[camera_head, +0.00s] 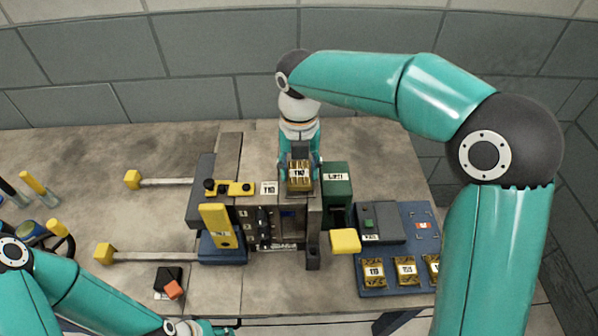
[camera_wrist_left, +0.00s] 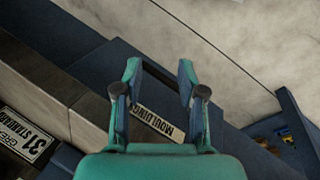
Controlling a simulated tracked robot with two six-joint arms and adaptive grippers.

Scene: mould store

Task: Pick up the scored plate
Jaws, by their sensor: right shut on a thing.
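My right gripper (camera_head: 300,160) points down over the top of the machine in the middle of the bench. It is shut on a gold block with a white "110"-like label (camera_head: 299,176), at the machine's top; I cannot tell whether the block touches it. Similar gold labelled pieces, one at the left (camera_head: 374,273) and one beside it (camera_head: 405,270), sit in the blue tray (camera_head: 376,291) at right. I cannot tell which piece is the scored plate. My left gripper (camera_wrist_left: 160,72) is open and empty in the left wrist view, above a blue surface by a "MOULDING" label (camera_wrist_left: 158,121).
The machine (camera_head: 283,233) has a yellow lever (camera_head: 216,226) at its left and a green box (camera_head: 336,190) at its right. Two yellow-ended rods (camera_head: 165,182) stick out left. A black-and-orange item (camera_head: 170,284) lies at front left. The bench's left back is clear.

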